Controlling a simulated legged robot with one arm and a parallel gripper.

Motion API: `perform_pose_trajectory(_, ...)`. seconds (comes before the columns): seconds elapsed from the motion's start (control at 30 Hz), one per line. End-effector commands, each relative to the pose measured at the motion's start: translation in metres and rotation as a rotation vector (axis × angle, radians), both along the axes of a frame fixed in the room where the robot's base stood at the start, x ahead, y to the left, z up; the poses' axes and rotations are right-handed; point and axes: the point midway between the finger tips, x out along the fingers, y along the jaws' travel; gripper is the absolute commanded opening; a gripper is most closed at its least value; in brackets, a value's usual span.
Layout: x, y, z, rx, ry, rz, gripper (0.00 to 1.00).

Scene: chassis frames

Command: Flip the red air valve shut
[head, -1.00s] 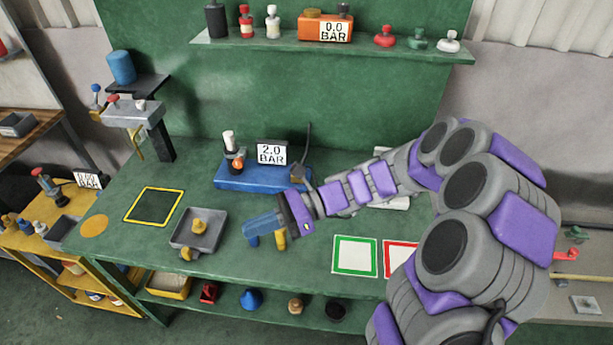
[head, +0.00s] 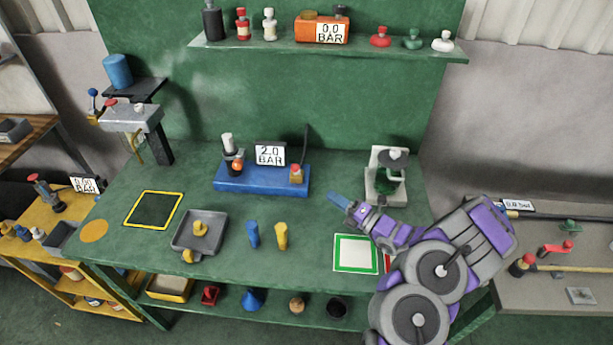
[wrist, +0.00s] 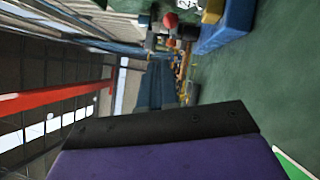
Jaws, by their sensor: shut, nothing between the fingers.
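A red lever handle (head: 556,247), which looks like the red air valve, sits on the grey side bench at the right of the head view. It lies roughly level near a thin tan rod; its exact angle is hard to tell. In the wrist view, the dark blue fingers (wrist: 157,88) show ahead of the purple wrist, and the red handle does not show.
On the green bench (head: 320,232) stand a press-like stand (head: 388,185), a blue gauge base (head: 250,183), blue and yellow pegs and a grey tray (head: 184,240).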

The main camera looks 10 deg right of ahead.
Motion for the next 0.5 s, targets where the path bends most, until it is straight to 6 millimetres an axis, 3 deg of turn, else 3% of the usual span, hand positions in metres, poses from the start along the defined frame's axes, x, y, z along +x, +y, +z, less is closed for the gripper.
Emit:
perform_pose_trajectory(0.17,0.0,-0.019,-0.018,0.038,0.05,-0.052,0.0)
perform_pose_trajectory(0.5,0.001,-0.02,-0.019,0.044,0.054,-0.058,0.0)
